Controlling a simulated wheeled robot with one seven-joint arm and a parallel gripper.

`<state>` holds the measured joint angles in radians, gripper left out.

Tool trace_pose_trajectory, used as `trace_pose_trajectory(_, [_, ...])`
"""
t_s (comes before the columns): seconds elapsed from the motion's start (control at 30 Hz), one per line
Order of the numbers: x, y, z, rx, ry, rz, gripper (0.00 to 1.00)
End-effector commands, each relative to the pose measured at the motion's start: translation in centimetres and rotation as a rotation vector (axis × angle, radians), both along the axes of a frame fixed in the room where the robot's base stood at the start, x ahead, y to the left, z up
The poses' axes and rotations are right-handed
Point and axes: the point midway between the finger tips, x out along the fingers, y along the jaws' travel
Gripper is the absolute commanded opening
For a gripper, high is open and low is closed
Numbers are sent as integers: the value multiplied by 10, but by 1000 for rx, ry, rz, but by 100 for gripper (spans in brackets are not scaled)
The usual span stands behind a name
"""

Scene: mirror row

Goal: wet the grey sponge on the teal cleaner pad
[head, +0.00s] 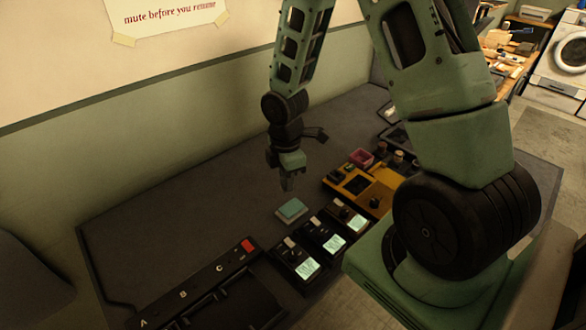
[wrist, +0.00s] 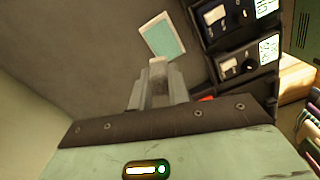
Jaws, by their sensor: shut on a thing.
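My gripper (head: 287,186) hangs over the dark table, pointing down. In the wrist view, its jaws (wrist: 158,82) are shut on a small light grey block, the grey sponge (wrist: 157,62). The jaws hide most of the sponge, and I cannot make it out clearly in the head view. The teal cleaner pad (head: 292,209), a flat square with a pale edge, lies on the table just below the gripper in the head view. In the wrist view the pad (wrist: 163,38) shows beyond the fingertips. The sponge appears held above the table, apart from the pad.
Three black devices with lit screens (head: 323,240) stand right of the pad. A yellow tray (head: 380,197) and a pink container (head: 361,157) are farther right. A black rack marked A, B, C (head: 205,290) lies at the front. The table left of the pad is bare.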

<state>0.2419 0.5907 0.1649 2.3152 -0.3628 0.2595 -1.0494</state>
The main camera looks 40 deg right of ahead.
Motion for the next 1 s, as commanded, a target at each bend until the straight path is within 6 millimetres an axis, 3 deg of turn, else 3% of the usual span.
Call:
trace_pose_trajectory(0.2, [-10,-6,8,0,0,252,0])
trace_pose_trajectory(0.43, [-11,-8,3,0,-2,312,0])
trace_pose_trajectory(1.0, [-11,-7,-48,0,-2,310,0])
